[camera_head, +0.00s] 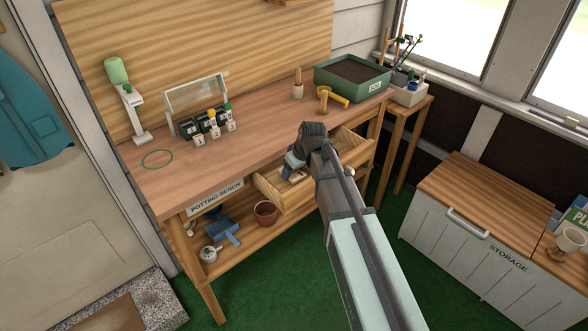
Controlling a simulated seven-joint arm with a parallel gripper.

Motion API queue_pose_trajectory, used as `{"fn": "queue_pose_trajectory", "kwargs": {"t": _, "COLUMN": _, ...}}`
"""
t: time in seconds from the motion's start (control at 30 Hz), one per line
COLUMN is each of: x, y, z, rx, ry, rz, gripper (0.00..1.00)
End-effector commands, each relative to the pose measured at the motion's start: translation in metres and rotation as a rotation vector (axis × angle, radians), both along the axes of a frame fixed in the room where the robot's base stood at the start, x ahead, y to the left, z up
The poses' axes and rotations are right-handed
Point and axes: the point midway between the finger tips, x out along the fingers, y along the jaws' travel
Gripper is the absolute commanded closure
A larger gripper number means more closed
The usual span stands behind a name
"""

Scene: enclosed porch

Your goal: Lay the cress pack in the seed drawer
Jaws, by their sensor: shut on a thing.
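The seed drawer (268,194) is pulled out from under the potting bench top, and its inside is partly covered by my arm. My gripper (290,165) points down over the left part of the open drawer. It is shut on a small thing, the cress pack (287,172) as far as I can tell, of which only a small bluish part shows. Pale pieces lie beside it inside the drawer. I cannot tell whether the pack touches the drawer floor.
The potting bench (180,182) carries small labelled bottles (208,124), a green ring (157,159), a green lamp (117,72) and a soil tray (352,78). A terracotta pot (265,212) and a blue item (225,230) are on the lower shelf. A storage chest (480,215) stands right.

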Motion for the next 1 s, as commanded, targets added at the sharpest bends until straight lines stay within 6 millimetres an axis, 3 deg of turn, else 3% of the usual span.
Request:
{"fn": "queue_pose_trajectory", "kwargs": {"t": 0.67, "x": 0.0000, "y": 0.0000, "z": -0.0086, "rx": 0.000, "ry": 0.000, "rz": 0.000, "gripper": 0.68}}
{"fn": "queue_pose_trajectory", "kwargs": {"t": 0.7, "x": 0.0001, "y": 0.0001, "z": -0.0083, "rx": 0.000, "ry": 0.000, "rz": 0.000, "gripper": 0.36}}
{"fn": "queue_pose_trajectory", "kwargs": {"t": 1.0, "x": 0.0000, "y": 0.0000, "z": -0.0080, "rx": 0.000, "ry": 0.000, "rz": 0.000, "gripper": 0.10}}
